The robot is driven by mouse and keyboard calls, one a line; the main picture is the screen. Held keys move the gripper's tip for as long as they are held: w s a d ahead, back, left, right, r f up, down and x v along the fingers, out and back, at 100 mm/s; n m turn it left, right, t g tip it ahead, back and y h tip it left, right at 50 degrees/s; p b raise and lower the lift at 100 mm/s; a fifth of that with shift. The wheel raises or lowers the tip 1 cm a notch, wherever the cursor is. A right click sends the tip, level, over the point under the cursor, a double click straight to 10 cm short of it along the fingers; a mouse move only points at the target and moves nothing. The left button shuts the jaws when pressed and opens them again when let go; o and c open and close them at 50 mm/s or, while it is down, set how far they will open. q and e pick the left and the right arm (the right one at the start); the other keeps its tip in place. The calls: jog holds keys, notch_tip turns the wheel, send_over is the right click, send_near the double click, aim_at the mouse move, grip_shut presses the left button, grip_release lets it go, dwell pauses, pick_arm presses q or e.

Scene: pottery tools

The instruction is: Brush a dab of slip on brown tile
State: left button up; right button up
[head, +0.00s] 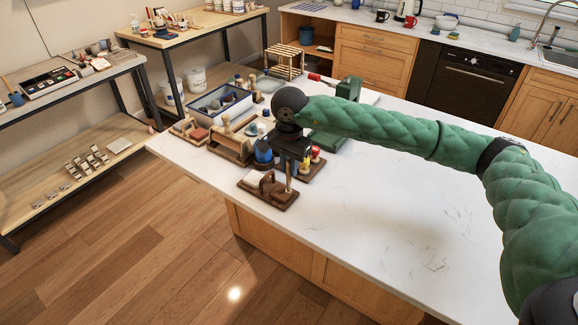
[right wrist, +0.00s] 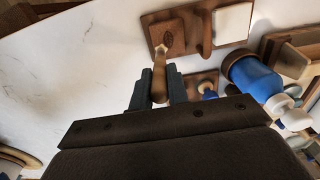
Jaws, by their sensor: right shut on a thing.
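My right gripper (head: 290,160) is over the front edge of the white counter, fingers pointing down. In the right wrist view its fingers (right wrist: 158,88) are shut on the wooden handle of a brush (right wrist: 159,78). The brush also shows upright below the gripper in the head view (head: 289,177). Its pale tip is over the brown tile (right wrist: 173,33); I cannot tell whether it touches. The tile lies on a brown wooden board (head: 268,198), beside a raised wooden bar and a white tile (right wrist: 232,23). No slip is clearly visible on the brown tile. My left gripper is out of view.
A blue container (right wrist: 257,77) stands close by the gripper. Small red- and yellow-topped items (head: 315,154) are just right of it. A wooden rack (head: 230,150) and a blue-lined tray (head: 220,104) lie behind. The counter's right part (head: 400,215) is clear.

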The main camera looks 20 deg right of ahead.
jog(key=shift+s+f, duration=0.1)
dwell(0.5)
jog(key=shift+d+r, duration=0.1)
jog(key=shift+r, duration=3.45)
